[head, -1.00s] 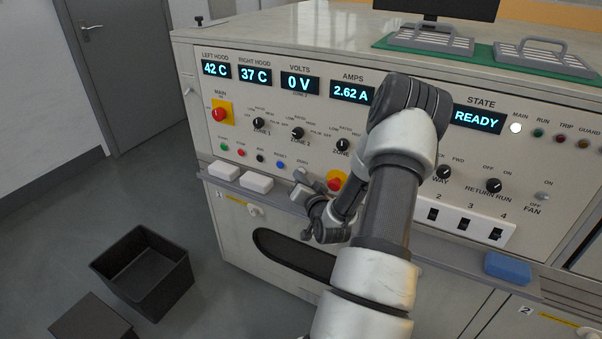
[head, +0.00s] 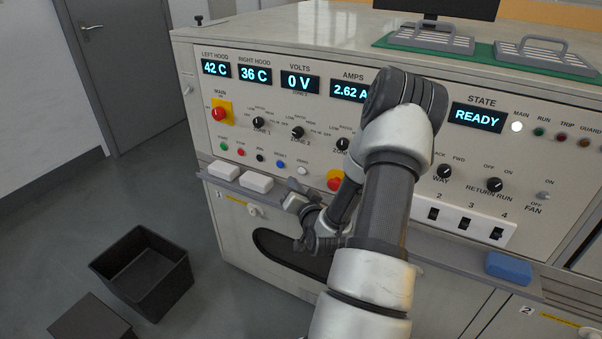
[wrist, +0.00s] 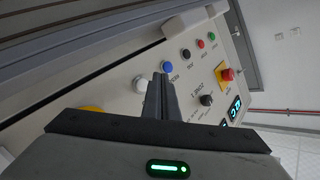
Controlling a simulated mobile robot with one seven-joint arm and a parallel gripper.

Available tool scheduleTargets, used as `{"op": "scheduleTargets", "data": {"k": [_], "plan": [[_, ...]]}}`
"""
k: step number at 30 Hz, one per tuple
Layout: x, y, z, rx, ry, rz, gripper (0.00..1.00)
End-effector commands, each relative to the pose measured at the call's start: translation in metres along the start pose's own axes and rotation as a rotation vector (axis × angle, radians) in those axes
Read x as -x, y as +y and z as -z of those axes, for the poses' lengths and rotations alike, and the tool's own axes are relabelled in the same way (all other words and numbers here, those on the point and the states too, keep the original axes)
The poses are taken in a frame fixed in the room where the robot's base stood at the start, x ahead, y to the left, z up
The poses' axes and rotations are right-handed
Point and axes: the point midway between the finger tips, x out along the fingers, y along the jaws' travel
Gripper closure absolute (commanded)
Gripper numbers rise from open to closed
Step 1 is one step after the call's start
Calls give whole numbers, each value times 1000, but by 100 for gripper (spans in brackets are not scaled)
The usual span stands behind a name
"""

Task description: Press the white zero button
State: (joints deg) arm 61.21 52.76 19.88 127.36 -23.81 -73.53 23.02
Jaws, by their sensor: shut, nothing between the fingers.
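The white zero button (head: 303,170) is the rightmost of a row of small round buttons on the panel in the head view. In the wrist view, the white button (wrist: 139,82) shows just left of my fingertips, beside the blue button (wrist: 167,67). My gripper (head: 291,201) is below the button in the head view, apart from it. In the wrist view my gripper (wrist: 158,82) has its fingers shut together and empty. Whether the button is pushed in cannot be told.
A red emergency knob (head: 335,180) on yellow is right of the button, partly behind my arm. A ledge (head: 232,187) with white blocks (head: 256,182) runs below the panel. The black, red and green buttons continue the row leftward. A black bin (head: 145,275) stands on the floor.

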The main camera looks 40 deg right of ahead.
Motion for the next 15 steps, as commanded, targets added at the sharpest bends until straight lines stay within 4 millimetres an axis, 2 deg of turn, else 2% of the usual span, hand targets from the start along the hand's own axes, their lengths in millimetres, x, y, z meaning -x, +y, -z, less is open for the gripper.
{"op": "scheduleTargets", "data": {"k": [7, 15], "plan": [[16, -12, -13, -1, -1, 1, 100], [19, -14, -14, 0, 0, 1, 100]]}}
